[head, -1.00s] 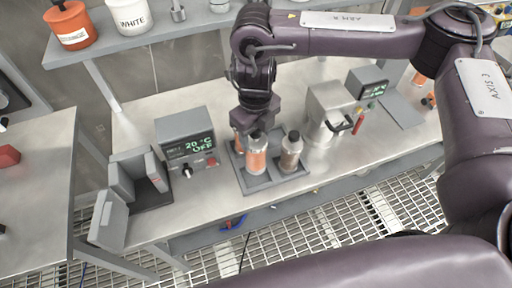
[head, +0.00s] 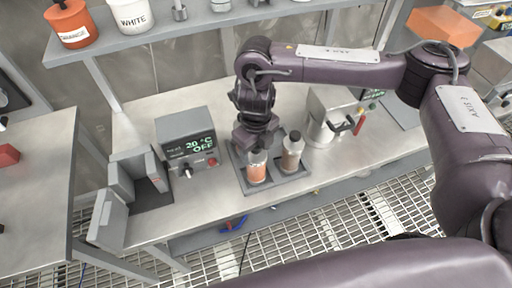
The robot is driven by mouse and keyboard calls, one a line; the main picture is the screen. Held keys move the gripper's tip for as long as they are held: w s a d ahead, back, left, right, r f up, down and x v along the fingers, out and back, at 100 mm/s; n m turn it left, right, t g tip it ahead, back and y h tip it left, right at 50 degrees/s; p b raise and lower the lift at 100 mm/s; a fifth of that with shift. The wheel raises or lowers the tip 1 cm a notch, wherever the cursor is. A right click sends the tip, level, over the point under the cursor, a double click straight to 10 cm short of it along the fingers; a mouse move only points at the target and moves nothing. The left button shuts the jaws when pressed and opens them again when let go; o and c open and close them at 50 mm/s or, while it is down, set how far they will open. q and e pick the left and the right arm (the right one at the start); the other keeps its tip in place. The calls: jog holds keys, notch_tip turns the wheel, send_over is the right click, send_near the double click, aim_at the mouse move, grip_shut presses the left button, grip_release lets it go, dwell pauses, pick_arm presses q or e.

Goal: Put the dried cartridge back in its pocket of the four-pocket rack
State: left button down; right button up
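The dark grey rack (head: 256,187) stands on the steel bench near its front edge. My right gripper (head: 250,142) points down over the back left part of the rack, just behind the orange cartridge. Its fingertips and whatever is between them are hidden, as are the back pockets. My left gripper is not in view.
A grey control box (head: 187,143) reading 20 °C OFF stands left of the rack, with an open grey box (head: 150,188) beyond it. A steel vessel (head: 325,118) with a black handle stands close on the right. A shelf (head: 200,27) with containers runs above the bench.

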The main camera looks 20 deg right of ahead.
jog(key=o, duration=0.3)
jog(key=shift+r, duration=0.15)
notch_tip(320, 180, up, 12)
dwell(0.5)
dwell(0.4)
